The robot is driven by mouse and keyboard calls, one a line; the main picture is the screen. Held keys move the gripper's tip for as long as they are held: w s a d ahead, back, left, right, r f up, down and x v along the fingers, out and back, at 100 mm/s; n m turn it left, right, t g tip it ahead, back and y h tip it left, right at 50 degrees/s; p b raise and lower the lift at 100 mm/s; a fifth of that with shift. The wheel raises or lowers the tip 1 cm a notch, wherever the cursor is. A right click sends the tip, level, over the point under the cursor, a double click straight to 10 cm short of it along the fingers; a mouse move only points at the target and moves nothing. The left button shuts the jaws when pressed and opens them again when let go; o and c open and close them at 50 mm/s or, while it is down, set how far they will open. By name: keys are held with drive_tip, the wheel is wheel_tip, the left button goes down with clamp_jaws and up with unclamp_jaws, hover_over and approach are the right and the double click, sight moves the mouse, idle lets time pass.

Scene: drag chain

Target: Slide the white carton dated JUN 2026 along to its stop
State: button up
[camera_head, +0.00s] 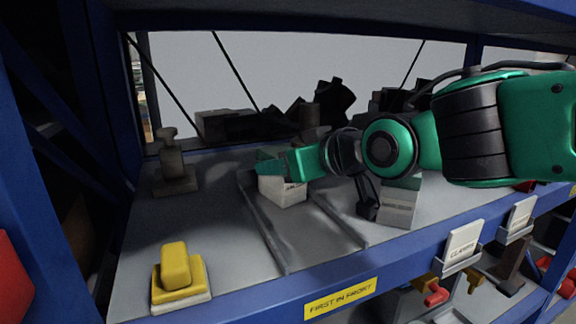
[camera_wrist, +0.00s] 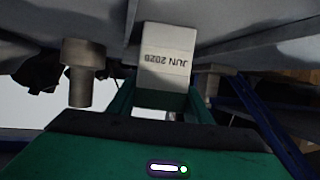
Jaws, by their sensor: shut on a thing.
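The white carton (camera_head: 284,191) stands between two low rails on the grey shelf, toward their far end. In the wrist view the carton (camera_wrist: 166,58) shows its date upside down; it seems to read JUN 2026, with the last digit hard to make out. My gripper (camera_wrist: 160,101) is shut on this carton, one green finger on each side. In the head view my gripper (camera_head: 287,166) reaches it from the right and hides its upper part. The lane between the rails is bare in front of the carton. I cannot make out a separate stop.
The left rail (camera_head: 262,225) and right rail (camera_head: 338,219) run toward the front edge with its yellow label (camera_head: 341,299). Another pale carton (camera_head: 398,207) stands right of the lane. A yellow block (camera_head: 178,272) and a grey post (camera_head: 172,165) stand left. Dark parts lie behind.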

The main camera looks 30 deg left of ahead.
drive_tip(key=shift+w+a, duration=0.15)
drive_tip(key=shift+a, duration=0.65)
drive_tip(key=shift+a+r, duration=0.1)
drive_tip(key=shift+c, duration=0.7)
drive_tip(key=o, duration=1.5)
drive_tip(key=shift+a, duration=0.15)
drive_tip(key=shift+r, duration=2.9)
